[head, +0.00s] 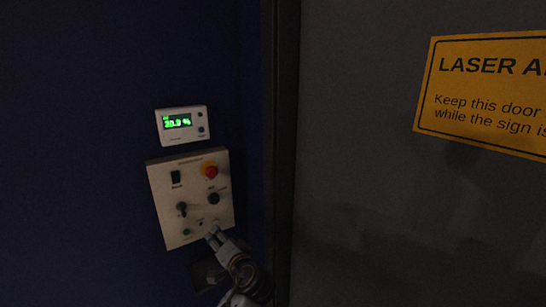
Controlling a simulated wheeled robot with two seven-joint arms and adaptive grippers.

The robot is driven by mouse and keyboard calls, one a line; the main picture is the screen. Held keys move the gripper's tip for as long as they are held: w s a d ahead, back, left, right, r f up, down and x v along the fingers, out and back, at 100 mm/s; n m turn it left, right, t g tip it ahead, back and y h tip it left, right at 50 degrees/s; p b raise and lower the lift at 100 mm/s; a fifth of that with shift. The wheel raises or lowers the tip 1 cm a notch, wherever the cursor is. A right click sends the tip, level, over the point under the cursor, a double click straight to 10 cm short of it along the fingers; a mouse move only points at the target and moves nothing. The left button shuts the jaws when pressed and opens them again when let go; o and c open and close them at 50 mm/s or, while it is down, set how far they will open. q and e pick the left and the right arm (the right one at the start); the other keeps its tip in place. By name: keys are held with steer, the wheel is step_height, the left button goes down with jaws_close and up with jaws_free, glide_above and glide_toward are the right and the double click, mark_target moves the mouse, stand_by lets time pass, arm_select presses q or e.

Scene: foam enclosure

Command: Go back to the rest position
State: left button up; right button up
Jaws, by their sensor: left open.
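My left gripper (214,237) is at the lower right corner of a pale control panel (172,230) on the dark blue wall. Its fingertips overlap the panel's lower edge in the head view; I cannot tell if they touch it. It is open, and I see nothing held in it. The panel carries a red emergency button on yellow (209,170), a black rocker switch (176,177), a dark lever (182,209), a black knob (212,199) and a small green button (187,232). My right gripper is out of view.
A white display box (183,139) above the panel reads about 20.9 % in green. A dark vertical frame (279,120) separates the blue wall from a grey door (370,200). The door bears a yellow laser warning sign (485,90), cut off at the right.

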arm_select(q)
steer(key=s+a+f+n+g+h, duration=0.1)
steer(key=s+a+f+g+h, duration=0.1)
steer(key=s+f, duration=0.4)
steer(key=s+a+f+g+h, duration=0.2)
steer(key=s+f+g, duration=0.1)
steer(key=s+f, duration=0.3)
steer(key=s+a+f+n+g+h, duration=0.1)
steer(key=s+f+g+h, duration=0.15)
steer(key=s, duration=0.65)
steer(key=s+f+n+g+h, duration=0.15)
steer(key=s+f, duration=0.25)
steer(key=s, duration=0.5)
step_height(320, 180, down, 34)
steer(key=s+a+m+g, duration=0.1)
steer(key=s, duration=0.1)
steer(key=s+a+f, duration=0.3)
steer(key=s+f, duration=0.6)
steer(key=s, duration=0.1)
steer(key=s+a+f+g, duration=0.1)
steer(key=s+a+f, duration=0.1)
steer(key=s+f, duration=0.8)
steer(key=shift+s+a+g, duration=0.3)
steer(key=shift+s+a, duration=0.1)
steer(key=shift+s, duration=0.3)
steer(key=shift+f+m, duration=0.1)
steer(key=shift+m, duration=0.15)
